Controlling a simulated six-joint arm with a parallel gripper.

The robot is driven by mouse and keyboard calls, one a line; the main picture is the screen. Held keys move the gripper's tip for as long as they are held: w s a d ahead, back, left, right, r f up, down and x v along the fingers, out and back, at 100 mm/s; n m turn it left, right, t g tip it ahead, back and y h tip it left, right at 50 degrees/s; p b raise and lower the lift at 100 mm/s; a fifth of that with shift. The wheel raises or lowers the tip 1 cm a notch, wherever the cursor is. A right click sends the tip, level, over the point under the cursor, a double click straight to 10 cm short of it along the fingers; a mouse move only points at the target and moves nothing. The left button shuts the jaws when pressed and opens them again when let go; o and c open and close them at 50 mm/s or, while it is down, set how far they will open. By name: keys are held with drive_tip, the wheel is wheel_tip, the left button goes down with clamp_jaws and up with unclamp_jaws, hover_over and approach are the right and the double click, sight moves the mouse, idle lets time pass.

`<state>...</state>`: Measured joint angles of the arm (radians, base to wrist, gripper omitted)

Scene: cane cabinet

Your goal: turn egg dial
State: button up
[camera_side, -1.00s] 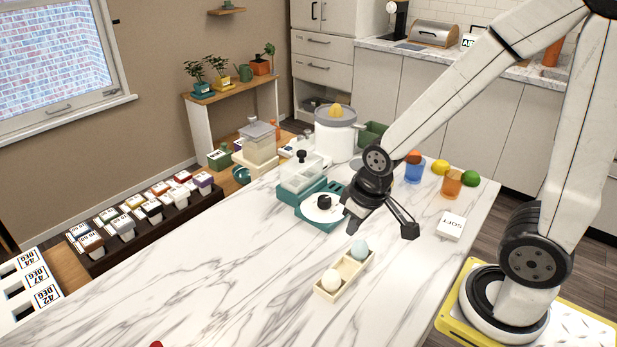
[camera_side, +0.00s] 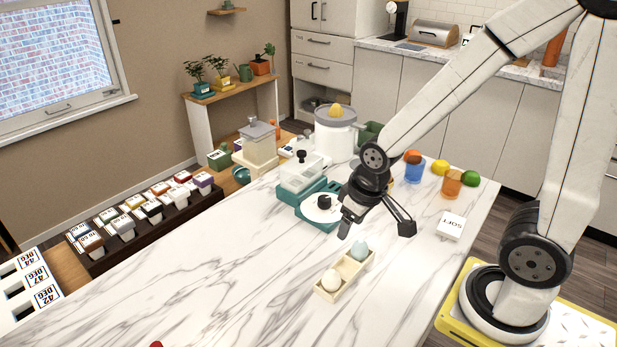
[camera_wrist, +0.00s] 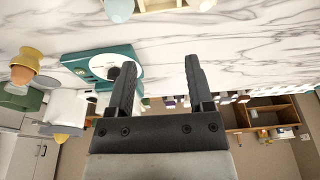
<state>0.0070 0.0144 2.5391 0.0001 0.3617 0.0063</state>
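The egg dial is a white disc (camera_side: 312,214) with a black knob (camera_side: 323,202) at its centre, set in the front of a teal egg cooker base (camera_side: 284,192). The teal base (camera_wrist: 77,62) is at the upper left in the wrist view; the left finger covers part of the white disc there. My gripper (camera_side: 375,229) is open and empty, to the right of the dial and apart from it. Its two fingers (camera_wrist: 160,67) are wide apart in the wrist view. A card (camera_side: 452,226) reading SOFT lies to the right.
A pale tray (camera_side: 329,295) holds a white egg (camera_side: 331,280) and a bluish egg (camera_side: 360,250) in front of my gripper. A white juicer (camera_side: 334,138), cups and fruit stand behind. The near left marble is mostly clear.

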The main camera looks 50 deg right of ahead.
drive_tip(key=shift+o, duration=0.9)
drive_tip(key=w+d+m+g, duration=0.1)
drive_tip(key=w+d+m, duration=0.1)
drive_tip(key=w+d, duration=0.3)
drive_tip(key=w, duration=0.4)
drive_tip(key=shift+w+d+f+m, duration=0.15)
drive_tip(key=shift+d+m, duration=0.05)
drive_tip(key=shift+m, duration=0.2)
drive_tip(key=m+g, duration=0.2)
drive_tip(key=m, duration=0.1)
hover_over(325, 198)
wheel_tip(325, 198, down, 2)
drive_tip(key=shift+f, duration=3.9)
clamp_jaws()
